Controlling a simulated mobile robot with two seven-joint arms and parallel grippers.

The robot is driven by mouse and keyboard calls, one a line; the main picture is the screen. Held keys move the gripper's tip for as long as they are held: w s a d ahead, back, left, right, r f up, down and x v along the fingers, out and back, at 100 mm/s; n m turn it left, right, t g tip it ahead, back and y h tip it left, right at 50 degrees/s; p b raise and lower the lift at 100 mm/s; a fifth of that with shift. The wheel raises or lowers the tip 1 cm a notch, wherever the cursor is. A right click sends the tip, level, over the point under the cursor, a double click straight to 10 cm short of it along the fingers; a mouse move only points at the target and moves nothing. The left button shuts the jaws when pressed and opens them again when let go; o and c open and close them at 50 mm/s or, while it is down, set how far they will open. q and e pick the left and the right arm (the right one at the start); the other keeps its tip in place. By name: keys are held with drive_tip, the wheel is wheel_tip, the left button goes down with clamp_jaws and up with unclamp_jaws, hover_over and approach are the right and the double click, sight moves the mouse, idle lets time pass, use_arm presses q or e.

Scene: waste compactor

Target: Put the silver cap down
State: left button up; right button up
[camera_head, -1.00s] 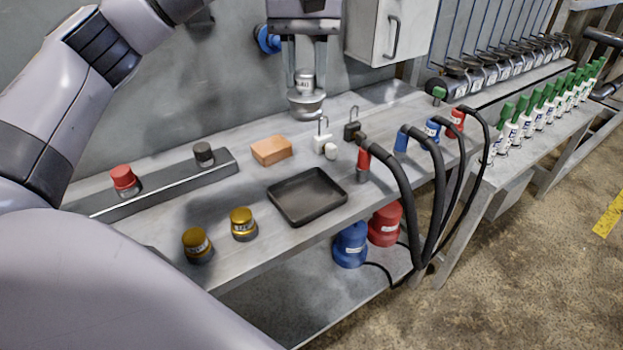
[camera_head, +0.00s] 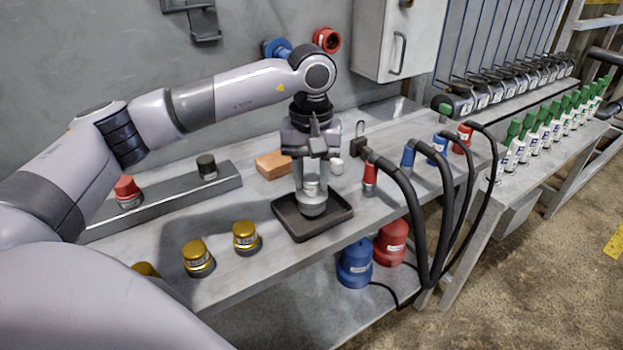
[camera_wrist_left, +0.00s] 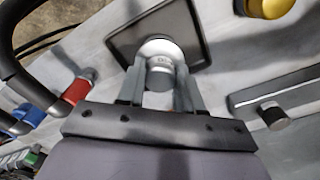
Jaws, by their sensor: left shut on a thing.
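The silver cap (camera_head: 312,206) is held at the fingertips of my left gripper (camera_head: 311,184), which points down and is shut on it. In the head view the cap overlaps the black tray (camera_head: 289,225); whether it touches the tray floor I cannot tell. The left wrist view shows the cap (camera_wrist_left: 160,62) between the two fingers (camera_wrist_left: 160,85), over the tray (camera_wrist_left: 203,38). My right gripper is not in view.
Gold caps (camera_head: 197,256) stand left of the tray. An orange block (camera_head: 272,165) lies behind it. A grey rail holds a red cap (camera_head: 127,190) and a black cap (camera_head: 207,167). Black hoses (camera_head: 412,200) arch at the right. Free bench lies left of the tray.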

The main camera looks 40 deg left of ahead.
use_arm(q)
drive_tip(key=shift+f, duration=0.5)
drive_tip(key=shift+f, duration=0.2)
drive_tip(key=o, duration=1)
drive_tip(key=shift+r, duration=0.15)
